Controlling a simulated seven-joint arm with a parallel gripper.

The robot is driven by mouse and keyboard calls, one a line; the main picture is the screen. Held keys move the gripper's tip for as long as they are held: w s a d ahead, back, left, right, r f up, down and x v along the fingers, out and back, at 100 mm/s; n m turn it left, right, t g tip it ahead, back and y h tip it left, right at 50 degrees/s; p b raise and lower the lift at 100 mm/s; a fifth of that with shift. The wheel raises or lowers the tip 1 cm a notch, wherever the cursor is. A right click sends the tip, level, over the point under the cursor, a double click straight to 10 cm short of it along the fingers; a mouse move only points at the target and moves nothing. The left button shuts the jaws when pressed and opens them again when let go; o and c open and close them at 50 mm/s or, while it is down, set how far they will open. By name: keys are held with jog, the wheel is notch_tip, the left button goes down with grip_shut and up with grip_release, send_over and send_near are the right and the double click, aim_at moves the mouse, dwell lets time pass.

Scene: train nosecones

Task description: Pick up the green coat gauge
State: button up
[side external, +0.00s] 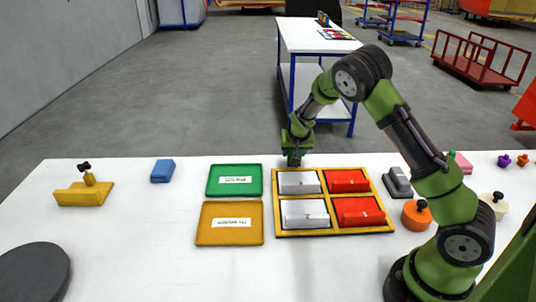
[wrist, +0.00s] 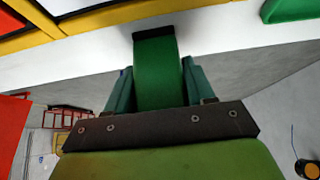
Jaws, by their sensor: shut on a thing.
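My gripper (side external: 294,156) hangs at the table's far edge, just behind the yellow-framed tray. In the wrist view my gripper's two teal fingers (wrist: 158,92) stand on either side of a green piece with a dark end, which I take as the green coat gauge (wrist: 158,62). The fingers are shut on it. In the side view the gauge is hard to tell from my green gripper. Whether it touches the table cannot be told.
The yellow-framed tray (side external: 334,234) holds grey and red pieces. Left of it lie a green tray (side external: 212,188) and an ochre tray (side external: 204,236). A blue block (side external: 162,171), yellow holder (side external: 80,196), dark disc (side external: 32,276), grey block (side external: 397,183) and orange pot (side external: 415,216) stand around.

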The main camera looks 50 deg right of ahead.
notch_tip(320, 180, up, 9)
jog(key=shift+w+a+r, duration=0.1)
jog(key=s+a+m+g, duration=0.1)
jog(key=s+a+m, duration=0.1)
jog(key=a, duration=0.2)
jog(key=s+a+f+m+g+h, duration=0.1)
jog(key=s+a+m, duration=0.1)
jog(key=a, duration=0.3)
jog(key=s+a+m, duration=0.2)
jog(key=s+a, duration=0.1)
jog(key=a, duration=0.2)
jog(key=shift+s+f+g+h, duration=0.2)
jog(key=shift+f+g+h, duration=0.1)
jog(key=shift+g+h, duration=0.1)
jog(key=s+a+r+m+g+y, duration=0.1)
jog(key=s+a+m+g+y, duration=0.1)
jog(key=s+m+g, duration=0.65)
jog(key=shift+s+f+m+t, duration=0.2)
jog(key=shift+f+m+t, duration=0.35)
jog(key=shift+f+m, duration=0.65)
jog(key=shift+s+f+m+t, duration=0.2)
jog(key=shift+f+m+t, duration=0.35)
jog(key=shift+f, duration=1.15)
jog(key=shift+f, duration=0.55)
